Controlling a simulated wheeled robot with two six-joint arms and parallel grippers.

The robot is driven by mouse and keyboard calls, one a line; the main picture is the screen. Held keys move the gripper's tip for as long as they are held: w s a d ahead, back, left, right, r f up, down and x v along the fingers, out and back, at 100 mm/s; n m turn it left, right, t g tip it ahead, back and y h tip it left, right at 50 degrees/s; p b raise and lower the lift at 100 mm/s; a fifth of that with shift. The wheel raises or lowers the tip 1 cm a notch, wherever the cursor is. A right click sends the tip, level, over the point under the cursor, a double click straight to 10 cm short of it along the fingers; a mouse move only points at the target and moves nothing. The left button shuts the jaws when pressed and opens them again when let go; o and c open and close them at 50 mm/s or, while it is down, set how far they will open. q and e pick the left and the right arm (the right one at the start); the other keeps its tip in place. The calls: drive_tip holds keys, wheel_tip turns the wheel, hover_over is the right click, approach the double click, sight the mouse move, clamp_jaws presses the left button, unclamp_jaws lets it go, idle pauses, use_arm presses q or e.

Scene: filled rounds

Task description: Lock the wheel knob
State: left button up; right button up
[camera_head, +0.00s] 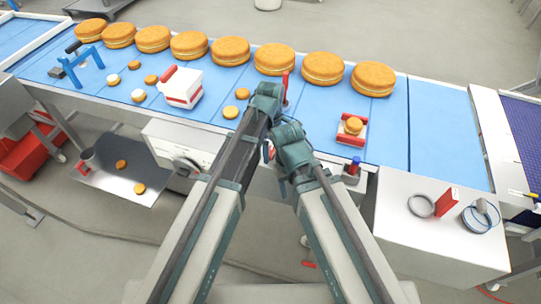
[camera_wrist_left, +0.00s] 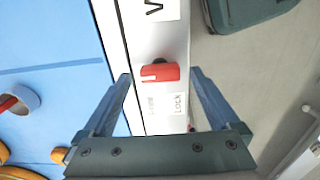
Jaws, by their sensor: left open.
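The red wheel knob (camera_wrist_left: 160,72) sits on a white panel (camera_wrist_left: 158,110) in the left wrist view, with a dark base behind it. The panel carries a "Lock" label (camera_wrist_left: 179,104) and a second, fainter label beside it. The knob's pale mark is on its left part, on the side of the faint label. My left gripper (camera_wrist_left: 160,74) is open, its two fingers apart on either side of the knob, not visibly touching it. In the head view, my arms hide most of this spot. I do not make out my right gripper.
A blue conveyor belt (camera_head: 421,125) runs across, with large filled rounds (camera_head: 274,58) along its far side. A white and red box (camera_head: 181,87) and a small red tray (camera_head: 352,130) stand on it. A white cabinet (camera_head: 400,235) stands at the right.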

use_arm(q)
drive_tip(key=shift+f, duration=0.55)
use_arm(e)
drive_tip(key=shift+f, duration=0.5)
use_arm(q)
drive_tip(key=shift+c, duration=0.2)
drive_tip(key=c, duration=1.3)
drive_tip(key=shift+c, duration=0.2)
